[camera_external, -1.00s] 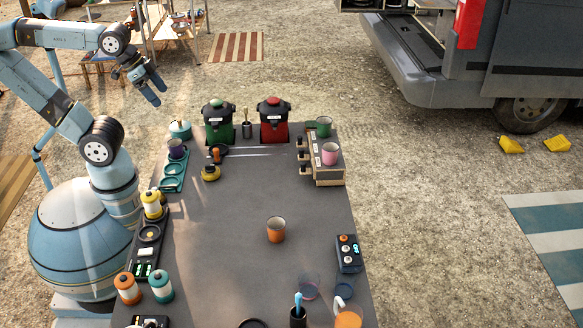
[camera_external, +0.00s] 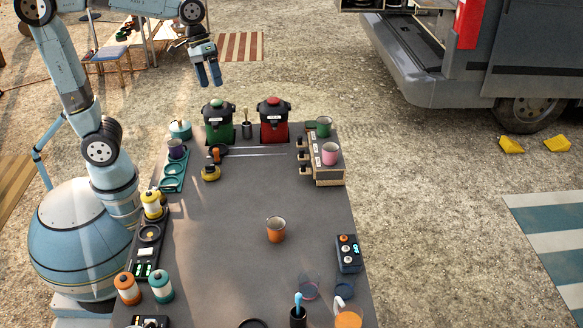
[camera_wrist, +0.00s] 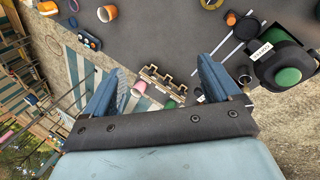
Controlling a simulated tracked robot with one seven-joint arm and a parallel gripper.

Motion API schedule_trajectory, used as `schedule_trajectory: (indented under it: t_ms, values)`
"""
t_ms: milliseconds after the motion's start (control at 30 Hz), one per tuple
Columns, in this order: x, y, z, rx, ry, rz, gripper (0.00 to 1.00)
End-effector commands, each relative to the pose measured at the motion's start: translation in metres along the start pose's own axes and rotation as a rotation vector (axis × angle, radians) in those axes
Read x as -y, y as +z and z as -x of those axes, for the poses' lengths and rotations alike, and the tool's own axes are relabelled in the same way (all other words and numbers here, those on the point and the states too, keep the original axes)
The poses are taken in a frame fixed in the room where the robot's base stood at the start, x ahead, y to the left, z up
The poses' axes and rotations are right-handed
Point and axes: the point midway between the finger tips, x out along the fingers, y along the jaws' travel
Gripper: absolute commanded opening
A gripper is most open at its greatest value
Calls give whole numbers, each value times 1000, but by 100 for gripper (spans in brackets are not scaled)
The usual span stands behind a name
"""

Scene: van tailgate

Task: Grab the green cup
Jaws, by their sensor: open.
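The green cup (camera_external: 324,126) stands at the far right of the dark table, at the back end of a small wooden rack (camera_external: 328,178). A pink cup (camera_external: 330,153) stands on the rack in front of it. In the wrist view the green cup (camera_wrist: 170,104) shows small between the fingers, partly hidden by the gripper's edge, with the pink cup (camera_wrist: 140,86) to its left. My gripper (camera_external: 209,76) is open and empty. It hangs high with fingers down, to the left of the green cup and beyond the table's far edge in the external view.
A green-topped canister (camera_external: 218,122) and a red canister (camera_external: 273,120) stand along the far edge, left of the green cup. An orange cup (camera_external: 276,229) stands mid-table. The table's middle is mostly clear.

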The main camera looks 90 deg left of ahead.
Motion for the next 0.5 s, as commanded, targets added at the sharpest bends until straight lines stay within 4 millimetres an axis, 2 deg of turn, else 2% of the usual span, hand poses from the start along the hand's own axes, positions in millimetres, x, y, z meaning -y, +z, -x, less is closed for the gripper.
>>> schedule_trajectory:
  t_ms: [33, 200, 500]
  values:
    - [-4, -15, -4, 24, 11, 49, 90]
    - [-18, -59, -15, 104, 57, 208, 90]
    - [-30, -142, -43, 246, 138, 482, 90]
